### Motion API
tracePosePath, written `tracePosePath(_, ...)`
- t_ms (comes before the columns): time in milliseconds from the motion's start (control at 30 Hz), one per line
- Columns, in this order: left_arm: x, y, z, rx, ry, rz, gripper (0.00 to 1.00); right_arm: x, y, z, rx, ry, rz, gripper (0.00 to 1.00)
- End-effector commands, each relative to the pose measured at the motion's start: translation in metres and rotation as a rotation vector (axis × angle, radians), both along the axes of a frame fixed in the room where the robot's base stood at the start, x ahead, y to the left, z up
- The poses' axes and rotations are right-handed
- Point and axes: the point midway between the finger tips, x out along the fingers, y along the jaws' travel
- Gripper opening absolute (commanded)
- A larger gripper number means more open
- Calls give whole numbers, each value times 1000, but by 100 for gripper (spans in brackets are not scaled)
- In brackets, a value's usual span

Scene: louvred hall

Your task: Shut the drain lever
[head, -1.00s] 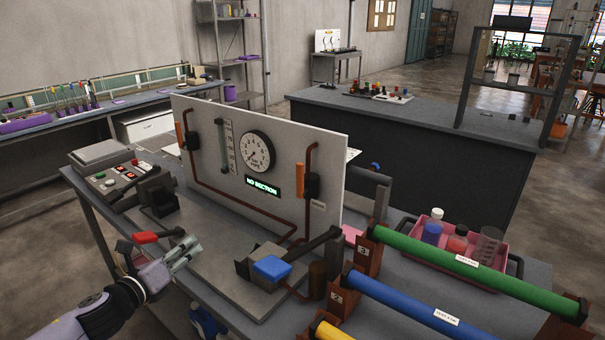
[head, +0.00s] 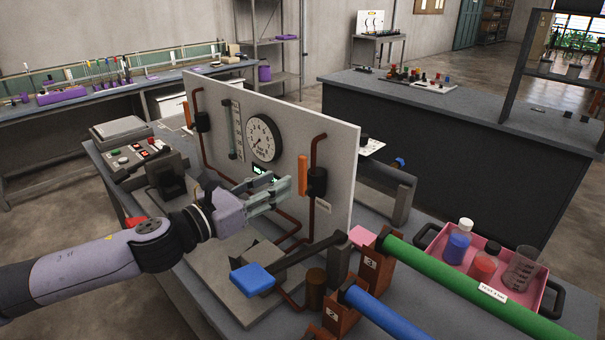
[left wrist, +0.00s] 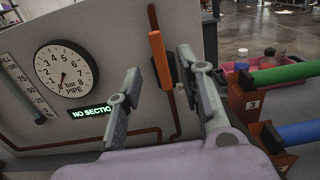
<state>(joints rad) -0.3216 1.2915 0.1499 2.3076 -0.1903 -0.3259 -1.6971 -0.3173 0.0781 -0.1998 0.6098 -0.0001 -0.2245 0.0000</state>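Two orange levers stand upright on the grey gauge panel (head: 341,150). The left one (head: 187,114) is at the panel's far left. The right one (head: 303,175) sits by a dark valve body on a brown pipe; a partly hidden label starting with "D" is beside it, so it looks like the drain lever. My left gripper (head: 279,185) is just in front of the right lever, fingers apart and empty. In the left wrist view the orange lever (left wrist: 160,59) appears between the open fingers, beyond them; I see no contact. My right gripper is not in view.
A round gauge (head: 263,139) and a lit "NO SECTION" display (left wrist: 92,111) are on the panel. Green (head: 470,282) and blue (head: 385,313) tubes and a pink tray (head: 432,242) lie to the right.

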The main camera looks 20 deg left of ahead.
Motion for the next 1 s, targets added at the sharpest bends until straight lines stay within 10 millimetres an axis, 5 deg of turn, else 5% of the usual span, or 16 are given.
tracePosePath(100,9,-1,-2,9,-5,6,35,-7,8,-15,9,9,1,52)
tracePosePath(433,34,-10,7,-1,-4,6,35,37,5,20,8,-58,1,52)
tracePosePath(600,57,-18,9,-5,-1,4,35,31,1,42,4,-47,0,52)
tracePosePath(1000,70,-22,3,-1,1,7,35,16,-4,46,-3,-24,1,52)
